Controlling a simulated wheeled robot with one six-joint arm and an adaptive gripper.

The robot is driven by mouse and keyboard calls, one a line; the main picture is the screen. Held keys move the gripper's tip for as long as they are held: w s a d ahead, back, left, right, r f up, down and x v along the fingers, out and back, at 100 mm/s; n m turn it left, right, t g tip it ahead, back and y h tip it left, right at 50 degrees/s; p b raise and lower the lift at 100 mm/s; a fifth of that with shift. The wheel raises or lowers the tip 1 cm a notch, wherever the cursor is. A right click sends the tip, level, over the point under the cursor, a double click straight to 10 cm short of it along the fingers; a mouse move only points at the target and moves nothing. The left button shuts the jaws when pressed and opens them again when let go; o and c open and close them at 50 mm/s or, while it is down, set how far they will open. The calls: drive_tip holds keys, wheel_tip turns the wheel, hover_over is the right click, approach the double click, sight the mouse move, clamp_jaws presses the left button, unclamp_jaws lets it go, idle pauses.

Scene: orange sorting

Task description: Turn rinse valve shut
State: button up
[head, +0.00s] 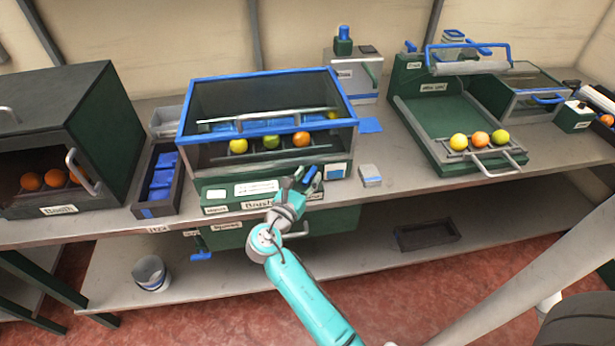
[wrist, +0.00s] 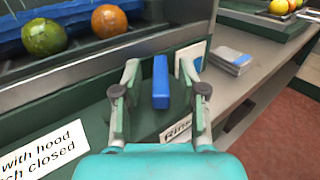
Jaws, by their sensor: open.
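The rinse valve's blue handle (wrist: 161,82) stands upright on the green front of the brush machine, above a partly hidden label that starts with "Rin". My gripper (wrist: 160,74) is open, with one finger on each side of the handle. Gaps show between the handle and both fingers, so neither appears to touch it. In the head view my gripper (head: 303,177) is at the lower right of the machine's front, and the blue handle (head: 310,173) shows small and partly covered by it.
The brush machine's blue-framed hood (head: 270,72) is above, with fruit behind its clear panel. A small grey and blue block (head: 370,175) lies on the bench right of my gripper. A green tray unit (head: 440,115) with fruit stands farther right. A dark booth (head: 65,130) stands left.

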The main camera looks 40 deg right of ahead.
drive_tip(key=shift+d, duration=0.25)
clamp_jaws()
drive_tip(key=shift+w, duration=0.1)
drive_tip(key=m+g, duration=0.1)
drive_tip(key=g, duration=0.1)
drive_tip(key=shift+w+m+g+h, duration=0.15)
drive_tip(key=shift+m+g+h, duration=0.15)
drive_tip(key=shift+m+g, duration=0.8)
drive_tip(key=shift+g, duration=0.4)
